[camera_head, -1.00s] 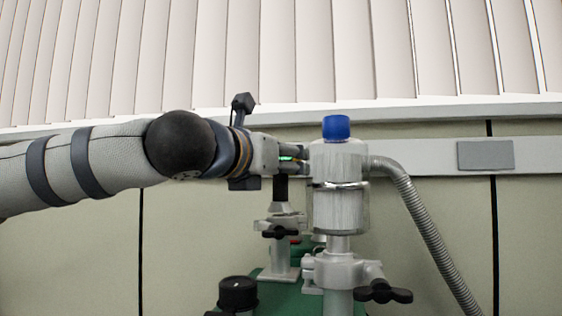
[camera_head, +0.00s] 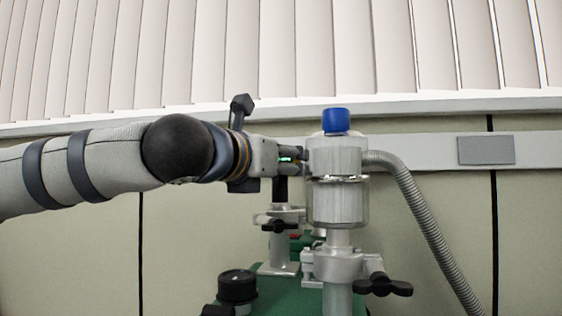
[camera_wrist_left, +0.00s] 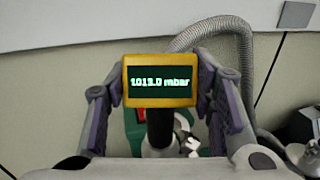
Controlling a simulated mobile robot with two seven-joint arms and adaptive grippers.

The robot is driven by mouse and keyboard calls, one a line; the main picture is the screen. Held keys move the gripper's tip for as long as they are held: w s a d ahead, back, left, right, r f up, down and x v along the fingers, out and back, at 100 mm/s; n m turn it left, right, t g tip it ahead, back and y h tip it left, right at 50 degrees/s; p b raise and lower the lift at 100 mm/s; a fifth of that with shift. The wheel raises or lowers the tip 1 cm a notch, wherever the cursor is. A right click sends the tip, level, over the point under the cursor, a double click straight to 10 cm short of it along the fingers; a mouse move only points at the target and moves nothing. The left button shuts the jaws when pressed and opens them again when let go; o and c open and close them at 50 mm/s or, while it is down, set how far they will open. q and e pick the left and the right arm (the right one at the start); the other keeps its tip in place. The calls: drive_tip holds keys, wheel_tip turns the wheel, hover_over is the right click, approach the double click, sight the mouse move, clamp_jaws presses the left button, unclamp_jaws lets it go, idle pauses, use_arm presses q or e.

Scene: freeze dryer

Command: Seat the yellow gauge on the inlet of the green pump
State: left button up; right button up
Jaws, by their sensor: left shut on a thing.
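The yellow gauge (camera_wrist_left: 158,102) is between the fingers of my left gripper (camera_wrist_left: 157,100), its screen reading 1013.0 mbar. My left gripper (camera_head: 290,157) is shut on it; in the head view only a green glow (camera_head: 286,159) and a black stem (camera_head: 280,189) of the gauge show. The stem points down, upright, over the grey inlet fitting (camera_head: 281,240) with its black wing knob. The stem's lower end appears at the fitting's top; I cannot tell whether they touch. The green pump (camera_head: 270,298) is below and also shows in the wrist view (camera_wrist_left: 134,128). My right gripper is not in view.
A clear-walled metal trap (camera_head: 338,203) with a blue cap (camera_head: 336,120) stands close right of the gripper fingertips. A ribbed hose (camera_head: 420,213) runs from it down to the right. A black knob (camera_head: 238,287) is at lower left. The wall and blinds are behind.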

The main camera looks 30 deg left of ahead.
use_arm(q)
drive_tip(key=o, duration=1.4)
drive_tip(key=shift+f, duration=0.1)
drive_tip(key=shift+s+r+p, duration=0.15)
drive_tip(key=shift+r+p, duration=0.2)
drive_tip(key=shift+r, duration=0.35)
drive_tip(key=shift+s+r+p, duration=0.1)
drive_tip(key=shift+r+p, duration=0.2)
drive_tip(key=shift+r, duration=0.4)
drive_tip(key=shift+w, duration=0.15)
drive_tip(key=shift+r, duration=1.65)
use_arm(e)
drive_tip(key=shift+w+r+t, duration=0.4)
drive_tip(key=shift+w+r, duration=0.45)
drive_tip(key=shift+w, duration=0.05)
